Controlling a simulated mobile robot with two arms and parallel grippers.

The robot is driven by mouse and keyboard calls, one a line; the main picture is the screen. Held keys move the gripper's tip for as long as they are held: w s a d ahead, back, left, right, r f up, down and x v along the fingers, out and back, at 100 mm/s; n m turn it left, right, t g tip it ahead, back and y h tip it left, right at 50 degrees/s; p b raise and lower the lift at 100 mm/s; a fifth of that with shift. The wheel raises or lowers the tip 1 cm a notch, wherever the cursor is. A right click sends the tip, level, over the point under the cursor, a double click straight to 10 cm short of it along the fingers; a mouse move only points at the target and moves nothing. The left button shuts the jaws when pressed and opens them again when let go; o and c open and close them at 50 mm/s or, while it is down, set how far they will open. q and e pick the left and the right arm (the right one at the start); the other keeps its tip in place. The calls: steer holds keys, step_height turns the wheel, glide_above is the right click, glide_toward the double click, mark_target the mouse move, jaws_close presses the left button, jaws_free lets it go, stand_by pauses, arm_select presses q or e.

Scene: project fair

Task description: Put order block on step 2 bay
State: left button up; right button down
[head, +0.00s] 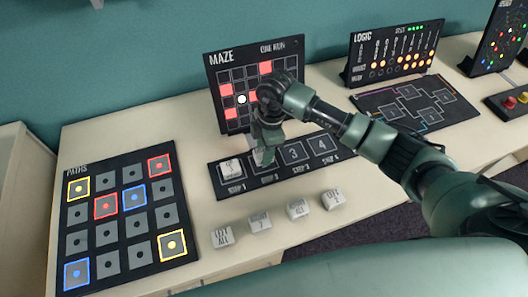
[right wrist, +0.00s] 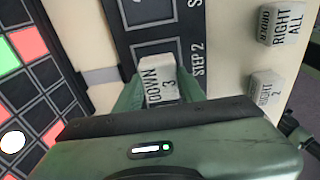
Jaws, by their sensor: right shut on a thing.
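The white order block (right wrist: 160,82), printed "DOWN 3", is between the fingers of my right gripper (right wrist: 158,95). In the head view my right gripper (head: 263,152) points down at the step strip (head: 222,194), over the step 2 bay. The "STEP 2" lettering (right wrist: 198,58) is just beside the block in the right wrist view. The block and gripper hide most of the step 2 bay; I cannot tell whether the block touches its floor. Another white block (head: 231,169) sits in the step 1 bay. My left gripper is not in view.
Several loose white blocks, such as this one (head: 260,221), lie in front of the strip. The maze board (head: 213,75) stands behind it. The paths board (head: 115,215) is at the left. The logic panel (head: 395,50) stands at the back right. Bays 3 and 4 are empty.

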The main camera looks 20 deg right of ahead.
steer(key=shift+f, duration=0.9)
steer(key=shift+f, duration=0.15)
steer(key=c, duration=0.9)
jaws_free()
steer(key=shift+o, duration=0.2)
